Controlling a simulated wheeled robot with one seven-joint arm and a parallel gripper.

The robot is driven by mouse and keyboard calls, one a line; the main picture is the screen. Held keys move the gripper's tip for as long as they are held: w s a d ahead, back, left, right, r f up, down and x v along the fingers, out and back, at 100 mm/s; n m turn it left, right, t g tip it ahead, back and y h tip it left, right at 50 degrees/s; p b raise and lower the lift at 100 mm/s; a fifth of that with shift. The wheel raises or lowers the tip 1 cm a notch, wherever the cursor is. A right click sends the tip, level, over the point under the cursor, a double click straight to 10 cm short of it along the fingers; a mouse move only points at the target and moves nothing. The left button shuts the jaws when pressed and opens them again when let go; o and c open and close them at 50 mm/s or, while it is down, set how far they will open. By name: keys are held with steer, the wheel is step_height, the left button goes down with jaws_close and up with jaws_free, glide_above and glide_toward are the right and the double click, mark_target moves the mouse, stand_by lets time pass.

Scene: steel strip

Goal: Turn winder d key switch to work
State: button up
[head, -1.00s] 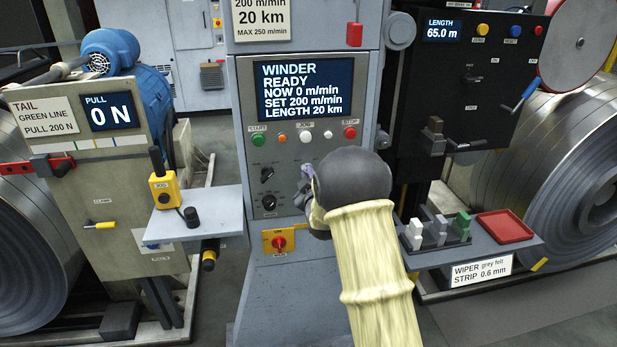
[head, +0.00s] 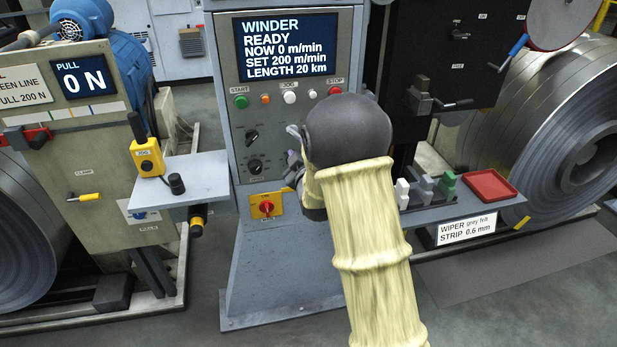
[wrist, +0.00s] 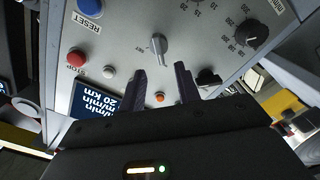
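The winder panel (head: 222,100) has a lit screen (head: 287,47) reading "WINDER READY, NOW 0 m/min". In the wrist view the panel is turned around, and a silver key-like switch handle (wrist: 158,46) stands out from it. No contact shows. In the head view my gripper (head: 296,168) is at the panel's lower right, and my arm hides that part.
Close by are a blue RESET button (wrist: 89,8), a red STOP button (wrist: 76,57) and a black dial knob (wrist: 250,33). A red rotary switch (head: 267,208) sits low on the console. Left is a shelf (head: 195,180) with a yellow jog box (head: 149,157); right, a red tray (head: 491,186).

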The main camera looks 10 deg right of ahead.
steer(key=s+b, duration=0.1)
steer(key=s, duration=0.9)
steer(key=shift+s+b, duration=0.35)
steer(key=shift+s, duration=0.05)
steer(key=shift+f, duration=0.1)
steer(key=s+f+m+g, duration=0.5)
steer(key=s+g, duration=0.3)
steer(key=s, duration=0.3)
steer(key=s+f+m+g, duration=0.45)
steer(key=s+g, duration=0.25)
steer(key=s, duration=0.4)
step_height(320, 180, up, 13)
steer(key=p, duration=1.3)
steer(key=shift+d+f+p, duration=0.15)
steer(key=shift+d+p, duration=0.1)
steer(key=shift+p, duration=0.1)
steer(key=shift+f, duration=0.1)
